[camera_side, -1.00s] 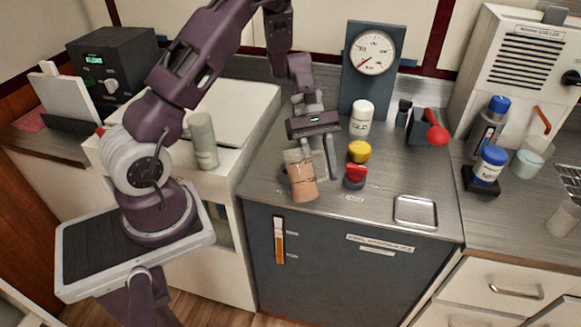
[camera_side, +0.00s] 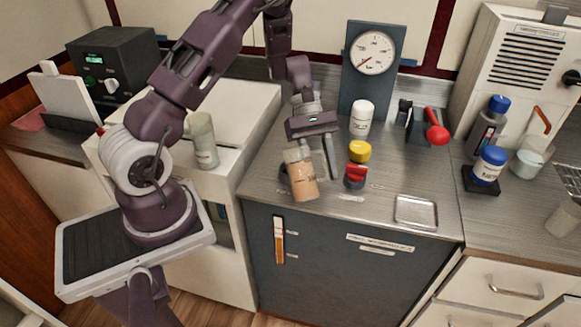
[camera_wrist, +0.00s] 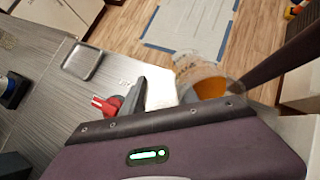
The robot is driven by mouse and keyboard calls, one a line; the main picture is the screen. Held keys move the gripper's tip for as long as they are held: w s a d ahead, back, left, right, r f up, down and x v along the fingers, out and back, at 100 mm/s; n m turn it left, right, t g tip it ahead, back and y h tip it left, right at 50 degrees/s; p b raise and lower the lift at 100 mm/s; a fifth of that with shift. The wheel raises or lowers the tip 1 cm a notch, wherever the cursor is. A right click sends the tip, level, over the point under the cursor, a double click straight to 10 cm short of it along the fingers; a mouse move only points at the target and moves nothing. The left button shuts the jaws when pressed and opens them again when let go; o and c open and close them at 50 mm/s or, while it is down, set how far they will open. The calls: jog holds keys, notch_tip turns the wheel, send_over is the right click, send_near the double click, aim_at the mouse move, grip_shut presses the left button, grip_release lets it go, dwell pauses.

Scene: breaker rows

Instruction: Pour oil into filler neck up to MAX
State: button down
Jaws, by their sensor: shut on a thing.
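My gripper (camera_side: 314,158) is shut on a clear beaker (camera_side: 303,180) of orange-brown oil, held above the front left of the steel worktop. The beaker leans slightly in the side view. In the wrist view the beaker (camera_wrist: 196,72) is tilted, with orange oil (camera_wrist: 210,88) inside it. A dark round edge (camera_side: 283,167) shows just left of the beaker; it may be the filler neck, but the beaker mostly hides it. The sight gauge (camera_side: 279,240) on the cabinet front has an orange strip below a pale top. Its MAX mark is too small to read.
A yellow-capped red fitting (camera_side: 357,165) stands close right of my gripper, with a white bottle (camera_side: 361,119) behind. A dial gauge (camera_side: 372,52) stands at the back. An empty metal tray (camera_side: 416,212) lies front right. A pale cylinder (camera_side: 203,140) stands left.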

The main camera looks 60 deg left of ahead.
jog(key=shift+d+f+g+h, duration=0.1)
jog(key=shift+f+g+h, duration=0.15)
jog(key=shift+h, duration=0.7)
jog(key=shift+f+g+h, duration=0.15)
jog(key=shift+f+h, duration=0.05)
jog(key=shift+h, duration=0.75)
dwell(3.0)
jog(key=shift+r+h+p, duration=0.3)
jog(key=shift+r+h, duration=0.2)
jog(key=shift+r, duration=0.2)
dwell(1.0)
